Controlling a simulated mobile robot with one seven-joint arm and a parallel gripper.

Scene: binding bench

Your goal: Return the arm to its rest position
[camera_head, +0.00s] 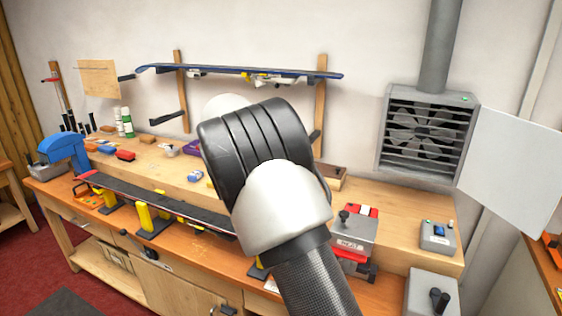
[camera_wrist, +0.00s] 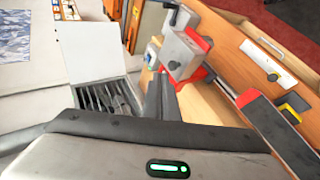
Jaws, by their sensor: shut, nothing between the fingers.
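My arm (camera_head: 275,180) fills the middle of the head view, with a black ribbed joint, a white shell and a dark textured link. It hides part of the bench behind it. My gripper (camera_wrist: 165,98) shows in the wrist view as dark fingers close together, shut with nothing held. I cannot see the gripper itself in the head view.
The wooden bench (camera_head: 400,225) carries a ski (camera_head: 160,203) on yellow-topped supports, a blue vise (camera_head: 62,148), a red and grey device (camera_head: 354,232) and small tools. A fan box (camera_head: 425,130) with an open white door (camera_head: 512,170) is at right.

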